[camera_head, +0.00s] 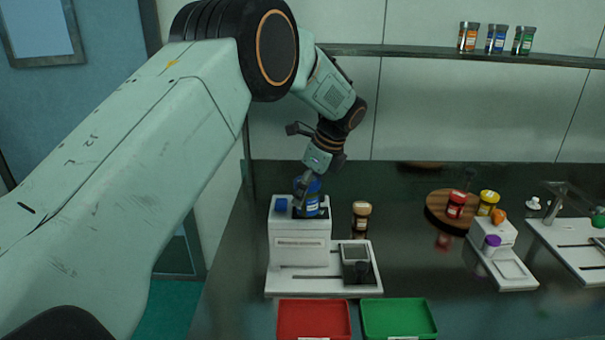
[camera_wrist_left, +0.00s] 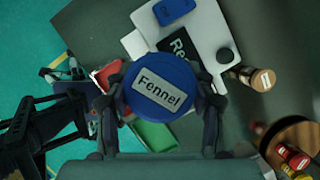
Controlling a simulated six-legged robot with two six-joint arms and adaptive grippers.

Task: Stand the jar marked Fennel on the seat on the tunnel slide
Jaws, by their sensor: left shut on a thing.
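The Fennel jar (camera_head: 313,191) has a blue lid, and its label reads Fennel in the left wrist view (camera_wrist_left: 160,90). My left gripper (camera_head: 306,187) is shut around this jar, one finger on each side. The jar is over the top of a white machine (camera_head: 300,242), beside a small blue block (camera_head: 281,204). I cannot tell whether its bottom touches the machine.
A tan-lidded jar (camera_head: 361,215) stands close right of the machine. Red (camera_head: 314,318) and green (camera_head: 398,318) trays lie in front. A round wooden board (camera_head: 437,208) and a smaller white device (camera_head: 513,275) are at right. Jars line the shelf (camera_head: 430,52) behind.

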